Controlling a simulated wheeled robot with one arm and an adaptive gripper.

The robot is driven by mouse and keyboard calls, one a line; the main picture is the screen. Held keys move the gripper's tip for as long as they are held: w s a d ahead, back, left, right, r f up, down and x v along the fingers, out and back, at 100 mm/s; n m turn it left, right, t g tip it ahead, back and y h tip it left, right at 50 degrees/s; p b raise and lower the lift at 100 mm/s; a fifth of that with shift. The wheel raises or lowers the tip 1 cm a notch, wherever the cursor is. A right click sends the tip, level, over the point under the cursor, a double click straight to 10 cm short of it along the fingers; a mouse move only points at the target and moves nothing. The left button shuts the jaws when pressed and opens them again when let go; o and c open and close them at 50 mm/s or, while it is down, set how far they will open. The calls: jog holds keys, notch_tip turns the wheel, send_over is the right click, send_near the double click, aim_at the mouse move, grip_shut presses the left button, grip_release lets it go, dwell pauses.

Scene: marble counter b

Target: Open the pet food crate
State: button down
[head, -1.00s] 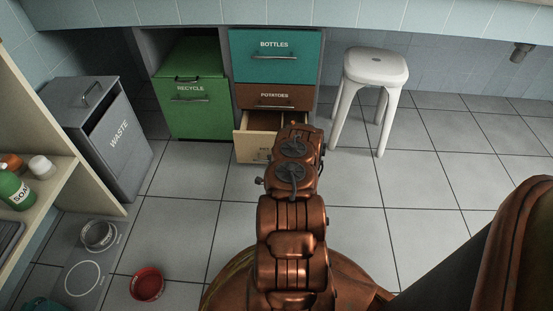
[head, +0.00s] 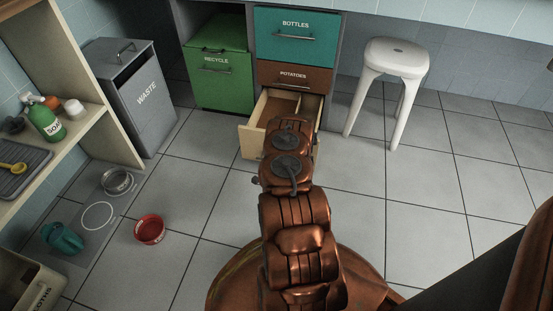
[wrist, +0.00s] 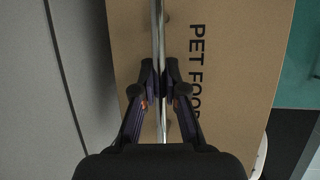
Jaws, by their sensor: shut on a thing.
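The pet food crate (head: 249,144) is the pale bottom drawer under the potatoes drawer. In the head view it stands pulled out, with its inside partly showing; my arm hides most of its front. In the wrist view its tan front (wrist: 232,50) carries the words PET FOOD, turned sideways. A shiny bar handle (wrist: 158,28) runs across that front. My gripper (wrist: 162,88) is shut on the handle, near the middle of its visible length. In the head view my gripper is hidden behind my arm.
Above the crate are the shut potatoes drawer (head: 292,74) and bottles drawer (head: 295,38). The green recycle bin (head: 220,88) stands left, a white stool (head: 392,58) right. A red bowl (head: 150,229) and metal bowl (head: 117,181) lie on the floor. Floor at right is clear.

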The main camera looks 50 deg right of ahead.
jog(key=shift+s+a, duration=0.1)
jog(key=shift+s, duration=0.1)
jog(key=c, duration=1.2)
grip_release()
jog(key=shift+w, duration=0.1)
